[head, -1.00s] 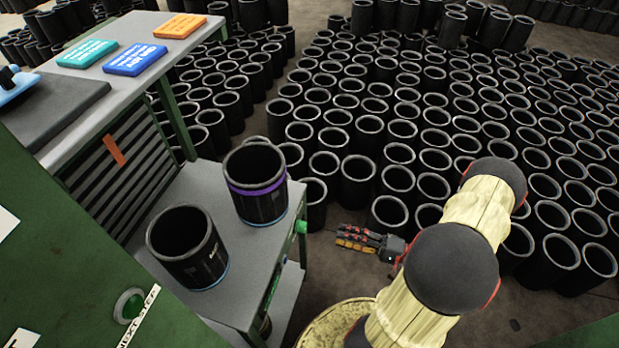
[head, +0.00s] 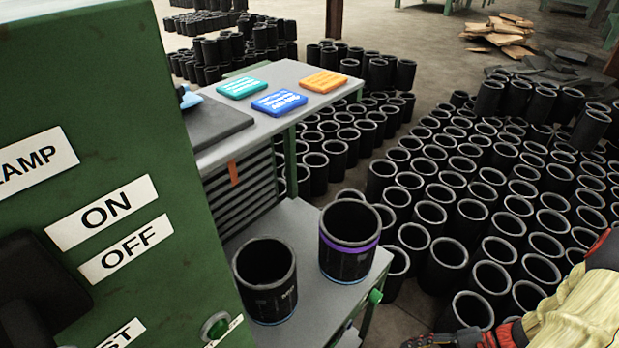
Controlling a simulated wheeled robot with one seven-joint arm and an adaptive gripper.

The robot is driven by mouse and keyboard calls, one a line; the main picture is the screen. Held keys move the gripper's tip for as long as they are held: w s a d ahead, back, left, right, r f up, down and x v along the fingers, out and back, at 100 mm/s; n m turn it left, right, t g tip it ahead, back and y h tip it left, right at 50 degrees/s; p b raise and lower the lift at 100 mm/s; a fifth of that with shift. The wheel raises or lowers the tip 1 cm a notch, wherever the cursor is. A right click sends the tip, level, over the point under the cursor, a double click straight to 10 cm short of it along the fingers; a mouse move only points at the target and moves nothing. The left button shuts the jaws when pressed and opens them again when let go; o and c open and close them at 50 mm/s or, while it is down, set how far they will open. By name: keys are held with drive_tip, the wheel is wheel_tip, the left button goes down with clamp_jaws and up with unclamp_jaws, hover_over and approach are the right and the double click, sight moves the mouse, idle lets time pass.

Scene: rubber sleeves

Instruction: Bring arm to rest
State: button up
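My arm (head: 578,312), in a pale yellow cover, reaches in from the lower right corner of the head view. My gripper (head: 440,341) shows only as a sliver of dark and red parts at the bottom edge, over the floor to the right of the grey bench. Its fingers are mostly cut off by the frame, so I cannot tell whether it is open or shut. No sleeve is seen in it.
A black sleeve with a purple band (head: 349,241) and a plain black sleeve (head: 266,281) stand on the low grey shelf (head: 300,222). A green control panel (head: 110,190) fills the left.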

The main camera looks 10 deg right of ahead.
drive_tip(key=w+r+n+g+h+p, duration=0.1)
drive_tip(key=w+r+n+g+h, duration=0.2)
drive_tip(key=r+n+h, duration=1)
drive_tip(key=w+a+r+t+y, duration=0.1)
drive_tip(key=a+r+t, duration=0.2)
drive_tip(key=a+r, duration=0.4)
drive_tip(key=w+a+r+t+y+p, duration=0.1)
drive_tip(key=a+r, duration=0.6)
drive_tip(key=r, duration=0.7)
drive_tip(key=shift+w+r+n+t, duration=0.25)
drive_tip(key=shift+w+n+t, duration=0.1)
drive_tip(key=shift+t, duration=0.55)
